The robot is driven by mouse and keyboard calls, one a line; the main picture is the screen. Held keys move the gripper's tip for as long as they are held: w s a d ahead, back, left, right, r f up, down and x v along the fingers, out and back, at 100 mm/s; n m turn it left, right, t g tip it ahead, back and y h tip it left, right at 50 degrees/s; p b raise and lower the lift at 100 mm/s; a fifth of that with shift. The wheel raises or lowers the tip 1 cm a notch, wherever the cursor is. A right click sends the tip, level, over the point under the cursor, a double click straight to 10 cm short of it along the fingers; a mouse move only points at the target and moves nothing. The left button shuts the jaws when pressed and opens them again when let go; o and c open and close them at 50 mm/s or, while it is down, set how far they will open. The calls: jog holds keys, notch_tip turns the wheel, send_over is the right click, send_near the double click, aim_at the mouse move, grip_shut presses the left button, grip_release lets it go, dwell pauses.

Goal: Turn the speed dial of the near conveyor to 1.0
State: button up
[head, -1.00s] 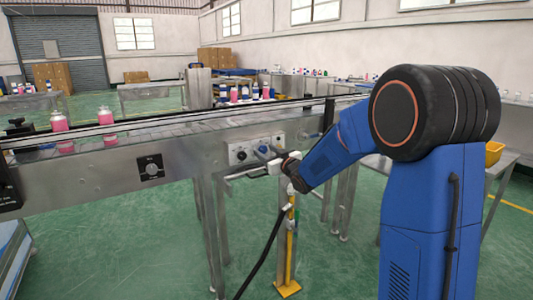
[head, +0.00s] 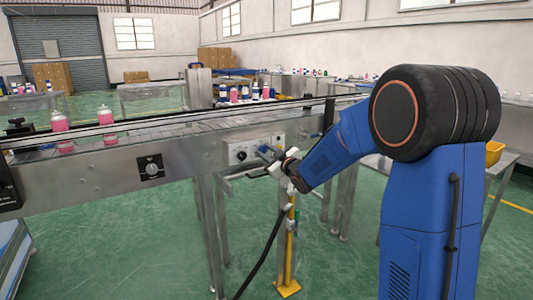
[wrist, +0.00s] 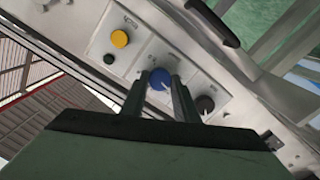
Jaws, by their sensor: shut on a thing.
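The near conveyor (head: 105,172) runs across the left and middle of the head view. A pale mark shows on the dial's lower right. Its scale is too small to read. In the head view my gripper (head: 270,161) partly hides the panel's right side.
The panel also carries a yellow button (wrist: 120,38), a small black knob (wrist: 109,59) and a dark knob (wrist: 205,104) close to my right finger. A separate black dial (head: 152,169) is further left on the conveyor. Pink bottles (head: 60,122) stand on the belt.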

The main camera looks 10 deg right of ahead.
jog(key=n, duration=0.4)
jog(key=shift+f+n, duration=0.1)
jog(key=shift+n, duration=1.7)
jog(key=shift+n, duration=0.3)
jog(key=o, duration=1.1)
jog(key=shift+c, duration=0.2)
jog(key=v, duration=1.7)
jog(key=shift+s, duration=0.25)
